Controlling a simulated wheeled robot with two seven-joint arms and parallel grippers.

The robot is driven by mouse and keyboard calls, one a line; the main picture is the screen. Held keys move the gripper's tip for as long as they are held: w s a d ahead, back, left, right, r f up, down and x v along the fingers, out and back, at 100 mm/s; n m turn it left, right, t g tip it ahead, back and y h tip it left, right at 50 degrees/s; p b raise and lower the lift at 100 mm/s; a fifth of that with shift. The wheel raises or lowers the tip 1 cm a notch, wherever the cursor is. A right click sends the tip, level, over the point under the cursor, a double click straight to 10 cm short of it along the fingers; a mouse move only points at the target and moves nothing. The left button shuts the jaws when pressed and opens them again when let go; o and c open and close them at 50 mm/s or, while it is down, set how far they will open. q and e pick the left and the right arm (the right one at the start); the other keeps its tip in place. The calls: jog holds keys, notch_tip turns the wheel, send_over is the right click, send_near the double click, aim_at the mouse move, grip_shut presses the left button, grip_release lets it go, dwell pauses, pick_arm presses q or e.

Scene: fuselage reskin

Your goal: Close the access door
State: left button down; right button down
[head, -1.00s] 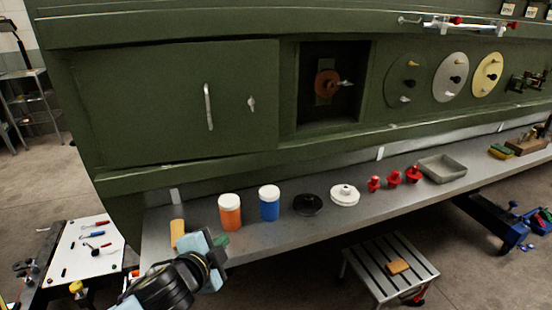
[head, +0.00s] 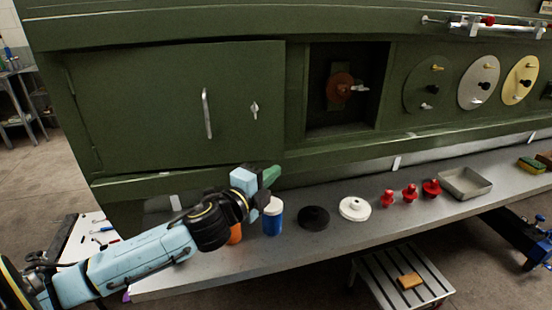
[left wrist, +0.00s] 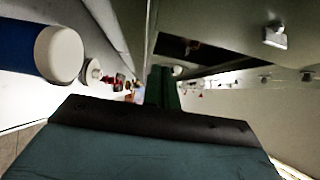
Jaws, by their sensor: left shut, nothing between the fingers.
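The access door (head: 150,110) is a flat green panel at the left of the green fuselage side, with an upright silver bar handle (head: 207,113) and a small silver latch (head: 254,110) near its right edge. It looks shut or nearly shut; I cannot tell whether a small gap stands at its right edge. My left gripper (head: 270,176) is shut and empty, below the door's lower right corner and above the shelf. Its green fingers show together in the left wrist view (left wrist: 163,88). My right gripper is not in view.
On the grey shelf (head: 260,253) stand a blue jar (head: 272,222), an orange jar (head: 235,234) partly hidden by my arm, black (head: 314,217) and white (head: 354,208) discs, red knobs (head: 410,192) and a tray (head: 466,183). An open recess (head: 325,65) lies right of the door.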

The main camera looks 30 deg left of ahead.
aim_at(275, 154)
pick_arm(q)
jog(key=w+a, duration=0.1)
jog(key=w, duration=0.3)
jog(key=w+a, duration=0.1)
jog(key=w, duration=0.1)
jog(key=shift+a, duration=0.3)
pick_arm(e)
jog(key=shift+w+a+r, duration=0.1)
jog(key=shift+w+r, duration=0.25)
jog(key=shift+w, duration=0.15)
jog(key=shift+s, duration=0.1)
pick_arm(q)
jog(key=shift+w+a+n+y+p, duration=0.4)
jog(key=shift+w+a+y, duration=0.2)
jog(key=shift+w+a, duration=0.55)
jog(key=shift+d, duration=0.15)
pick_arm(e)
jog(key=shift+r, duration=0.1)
pick_arm(q)
jog(key=shift+s+d, duration=0.1)
